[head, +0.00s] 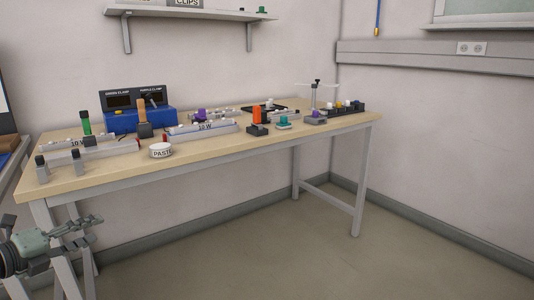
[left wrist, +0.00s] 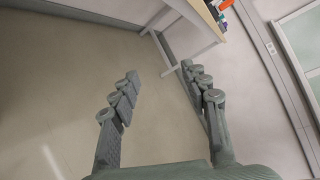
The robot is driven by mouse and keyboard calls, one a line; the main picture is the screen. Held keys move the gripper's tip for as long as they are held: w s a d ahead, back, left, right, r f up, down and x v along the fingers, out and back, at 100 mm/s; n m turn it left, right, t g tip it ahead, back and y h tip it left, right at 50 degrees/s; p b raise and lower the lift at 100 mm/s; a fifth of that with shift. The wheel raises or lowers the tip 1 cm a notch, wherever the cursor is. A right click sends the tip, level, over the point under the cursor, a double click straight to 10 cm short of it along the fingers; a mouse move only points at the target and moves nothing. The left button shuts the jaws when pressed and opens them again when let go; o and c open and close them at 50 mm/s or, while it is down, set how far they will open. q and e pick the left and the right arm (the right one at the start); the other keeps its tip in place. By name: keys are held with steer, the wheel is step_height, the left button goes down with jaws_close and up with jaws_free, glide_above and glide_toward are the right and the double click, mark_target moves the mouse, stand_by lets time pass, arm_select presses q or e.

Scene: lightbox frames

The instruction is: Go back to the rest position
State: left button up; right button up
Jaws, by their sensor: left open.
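My left gripper (head: 92,226) is at the lower left in the head view, in front of the workbench and below the level of its top. My right gripper does not show in either view.
The workbench (head: 230,153) carries a blue box (head: 150,119), a paste tub (head: 160,151), an orange clamp (head: 260,116) and a dark rack (head: 346,109). A wall shelf (head: 185,14) hangs above. The floor (head: 300,250) in front and right is clear.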

arm_select(q)
steer(key=s+f+n+g+y, duration=0.2)
steer(key=s+f+n+y, duration=0.35)
steer(key=f+n, duration=0.45)
steer(key=s+f+n+g+y, duration=0.1)
steer(key=s+f+n+y, duration=0.45)
steer(key=f, duration=0.65)
steer(key=s+d+f+n+g+h, duration=0.2)
steer(key=s+d+f+n+g, duration=0.2)
steer(key=d, duration=0.5)
steer(key=s+d+f+n+g+h, duration=0.2)
steer(key=s+d+f+n, duration=0.4)
steer(key=s, duration=0.5)
steer(key=d+f+g, duration=0.1)
steer(key=d+f, duration=0.1)
steer(key=d, duration=0.1)
steer(key=shift+s+g, duration=0.25)
steer(key=shift+g, duration=0.15)
steer(key=shift+f, duration=0.1)
